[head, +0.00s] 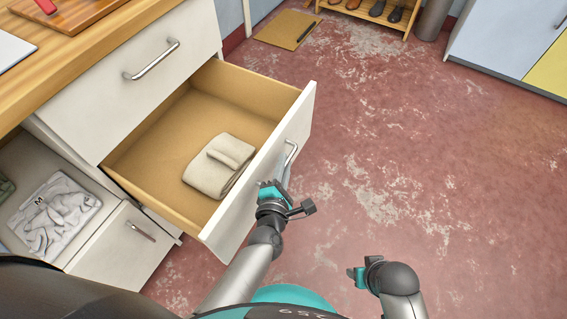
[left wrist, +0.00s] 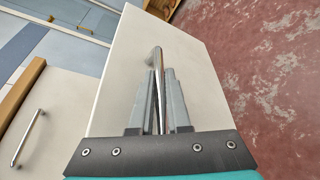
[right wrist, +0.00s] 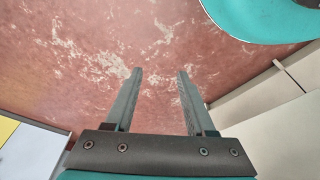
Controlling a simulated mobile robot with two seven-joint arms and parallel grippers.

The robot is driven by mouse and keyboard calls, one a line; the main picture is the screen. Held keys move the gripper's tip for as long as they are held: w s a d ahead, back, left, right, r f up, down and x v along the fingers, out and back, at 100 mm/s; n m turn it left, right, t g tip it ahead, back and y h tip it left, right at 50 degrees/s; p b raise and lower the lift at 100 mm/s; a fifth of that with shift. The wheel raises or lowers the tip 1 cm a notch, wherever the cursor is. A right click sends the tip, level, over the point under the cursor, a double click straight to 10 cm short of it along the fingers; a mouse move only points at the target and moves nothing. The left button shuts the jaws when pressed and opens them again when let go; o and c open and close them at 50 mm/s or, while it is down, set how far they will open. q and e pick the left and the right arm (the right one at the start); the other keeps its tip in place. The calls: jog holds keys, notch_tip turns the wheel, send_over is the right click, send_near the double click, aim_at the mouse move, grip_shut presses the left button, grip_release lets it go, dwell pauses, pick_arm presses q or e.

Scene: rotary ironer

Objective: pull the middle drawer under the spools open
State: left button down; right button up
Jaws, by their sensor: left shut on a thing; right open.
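The middle drawer (head: 262,178) stands well open, with its wooden inside showing. A folded beige cloth (head: 212,172) lies in it, with a smaller fold on top. My left gripper (head: 281,180) is shut on the drawer's metal handle (head: 291,152). In the left wrist view the two fingers (left wrist: 160,92) stand on either side of the handle bar (left wrist: 157,62), against the white drawer front (left wrist: 112,75). My right gripper (head: 356,274) is over the floor, apart from the drawer. In the right wrist view its fingers (right wrist: 160,90) are spread and empty. No spools show.
A closed drawer with a handle (head: 152,60) is above the open one, under a wooden top (head: 75,55). A compartment at lower left holds a folded grey cloth (head: 55,212). The red floor (head: 430,150) to the right is clear. A shoe rack (head: 375,15) stands far back.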

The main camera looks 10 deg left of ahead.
pick_arm(q)
jog(key=c, duration=1.2)
grip_release()
jog(key=shift+o, duration=0.2)
jog(key=shift+s, duration=0.1)
jog(key=shift+s, duration=0.15)
jog(key=p+v, duration=0.3)
jog(key=v, duration=0.8)
jog(key=shift+s+r, duration=0.15)
jog(key=shift+s, duration=0.15)
pick_arm(e)
jog(key=s+d+f, duration=0.2)
jog(key=s+f, duration=0.1)
jog(key=f, duration=0.3)
jog(key=shift+s, duration=0.25)
pick_arm(q)
jog(key=shift+a, duration=0.1)
